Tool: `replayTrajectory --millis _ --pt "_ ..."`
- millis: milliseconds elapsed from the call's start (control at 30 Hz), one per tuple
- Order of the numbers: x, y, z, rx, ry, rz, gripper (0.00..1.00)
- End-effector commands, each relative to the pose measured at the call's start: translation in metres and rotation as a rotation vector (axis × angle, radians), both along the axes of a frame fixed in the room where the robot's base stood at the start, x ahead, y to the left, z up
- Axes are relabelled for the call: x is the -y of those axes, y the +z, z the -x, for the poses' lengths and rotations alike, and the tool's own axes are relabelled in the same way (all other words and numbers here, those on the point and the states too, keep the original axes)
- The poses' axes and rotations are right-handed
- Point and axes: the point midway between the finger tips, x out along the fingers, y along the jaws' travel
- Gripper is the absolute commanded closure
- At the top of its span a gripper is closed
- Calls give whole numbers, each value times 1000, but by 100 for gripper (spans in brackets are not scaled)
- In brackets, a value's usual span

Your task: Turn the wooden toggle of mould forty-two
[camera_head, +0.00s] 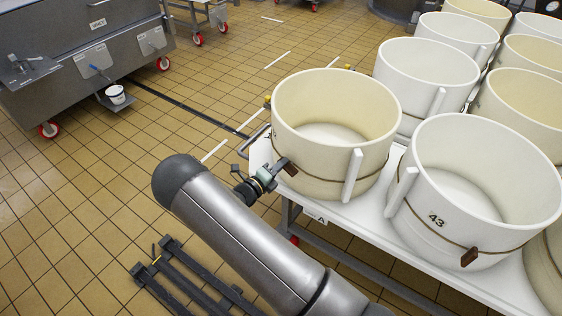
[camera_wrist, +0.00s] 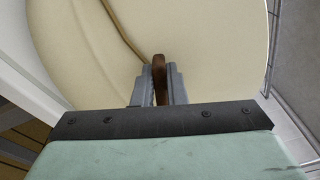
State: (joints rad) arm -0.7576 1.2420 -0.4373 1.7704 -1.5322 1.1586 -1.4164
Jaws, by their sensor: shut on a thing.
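A cream mould (camera_head: 335,120) stands at the near left corner of the white table in the head view, with a brown cord around its lower wall. Its number is mostly hidden, so I cannot read it. A brown wooden toggle (camera_head: 291,169) sits at the cord on its left side. In the wrist view the toggle (camera_wrist: 159,78) stands between the fingers, with the cord (camera_wrist: 122,32) running up and left from it across the mould wall (camera_wrist: 205,40). My gripper (camera_wrist: 160,85) is shut on the toggle; it also shows in the head view (camera_head: 281,173).
Mould 43 (camera_head: 437,219) stands close on the right, with its own toggle (camera_head: 469,257). More moulds (camera_head: 428,70) fill the white table (camera_head: 337,211) behind. A steel vat (camera_head: 85,65) stands at the far left. The tiled floor (camera_head: 70,190) left of the table is mostly clear.

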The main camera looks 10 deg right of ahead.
Motion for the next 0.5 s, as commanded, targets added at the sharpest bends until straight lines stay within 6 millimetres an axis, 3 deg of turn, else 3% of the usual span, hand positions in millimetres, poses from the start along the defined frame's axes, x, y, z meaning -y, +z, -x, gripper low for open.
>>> replayTrajectory --millis 500 --pt "-1 -6 -1 -238 1 175 100"
